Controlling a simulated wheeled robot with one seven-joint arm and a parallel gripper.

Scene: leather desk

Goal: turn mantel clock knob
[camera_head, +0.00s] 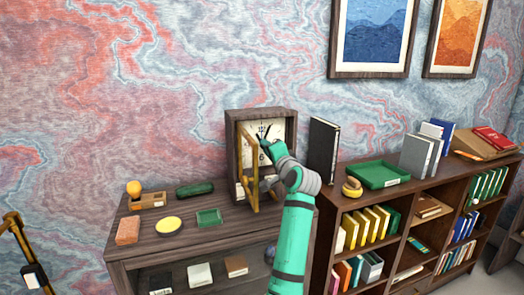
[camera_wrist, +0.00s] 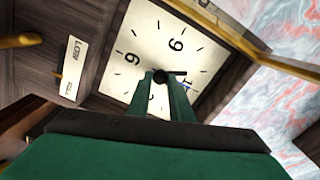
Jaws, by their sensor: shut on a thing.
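The mantel clock (camera_head: 287,117) stands on the dark wooden desk top, against the wall. It has a dark wood case, a white square face and a brass-framed door (camera_head: 249,170) that hangs open toward the front. In the wrist view the clock face (camera_wrist: 125,62) appears tilted, with a dark round knob (camera_wrist: 160,76) at its centre. My gripper (camera_wrist: 168,85) has its green fingers closed at this knob. In the head view my green arm covers the lower right of the clock. A small white label (camera_wrist: 75,52) shows beside the face.
An orange-topped stamp, a green case, a green tray (camera_head: 209,217), a yellow-topped round tin (camera_head: 168,225) and a brick-coloured block (camera_head: 128,230) lie left of the clock. A black binder (camera_head: 322,150) stands close on the right, beside another green tray (camera_head: 379,173).

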